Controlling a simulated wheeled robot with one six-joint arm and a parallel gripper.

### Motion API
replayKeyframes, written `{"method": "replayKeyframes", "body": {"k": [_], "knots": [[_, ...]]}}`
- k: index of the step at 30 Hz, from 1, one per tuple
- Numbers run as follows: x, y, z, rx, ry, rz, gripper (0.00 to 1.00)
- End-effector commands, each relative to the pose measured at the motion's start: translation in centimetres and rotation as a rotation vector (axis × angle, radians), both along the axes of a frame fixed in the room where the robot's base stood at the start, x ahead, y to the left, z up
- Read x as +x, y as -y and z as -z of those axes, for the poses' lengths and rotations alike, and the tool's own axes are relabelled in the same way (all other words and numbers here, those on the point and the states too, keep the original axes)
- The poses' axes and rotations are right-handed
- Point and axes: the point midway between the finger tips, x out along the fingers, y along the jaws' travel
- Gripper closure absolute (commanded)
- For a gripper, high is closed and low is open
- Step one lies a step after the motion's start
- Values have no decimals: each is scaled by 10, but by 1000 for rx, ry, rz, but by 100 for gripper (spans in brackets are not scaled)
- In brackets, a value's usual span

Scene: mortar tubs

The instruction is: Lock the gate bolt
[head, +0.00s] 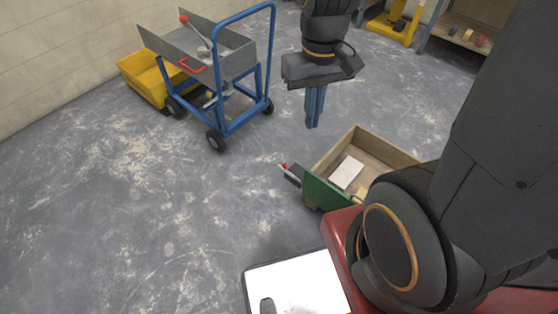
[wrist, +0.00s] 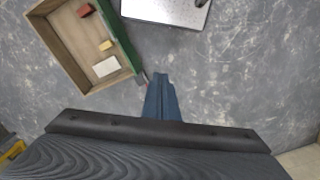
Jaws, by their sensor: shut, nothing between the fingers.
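My gripper (head: 313,122) points straight down above the floor, its blue fingers together and empty. In the head view it is above and behind a wooden box (head: 384,145) with a green front panel (head: 325,192). A grey block with a red-tipped rod (head: 287,168) sticks out at the left end of that panel; it looks like a bolt, but its position is too small to tell. In the wrist view my fingers (wrist: 161,78) appear just right of the green panel (wrist: 118,35) and hide part of what is there.
A blue trolley (head: 240,100) with a grey tray, a red-knobbed lever and a red handle stands back left, a yellow tub (head: 145,78) behind it. A white board (head: 295,285) lies in front. The box holds a white block (head: 346,172). Floor at left is clear.

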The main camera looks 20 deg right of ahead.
Motion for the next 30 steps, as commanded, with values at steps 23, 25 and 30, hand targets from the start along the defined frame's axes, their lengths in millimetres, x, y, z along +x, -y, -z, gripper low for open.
{"method": "replayKeyframes", "body": {"k": [23,25,30], "knots": [[271,-20,293,-66,-152,-478,100],[290,-23,327,-71,-166,-521,100],[327,-29,406,-83,-199,-620,100]]}}
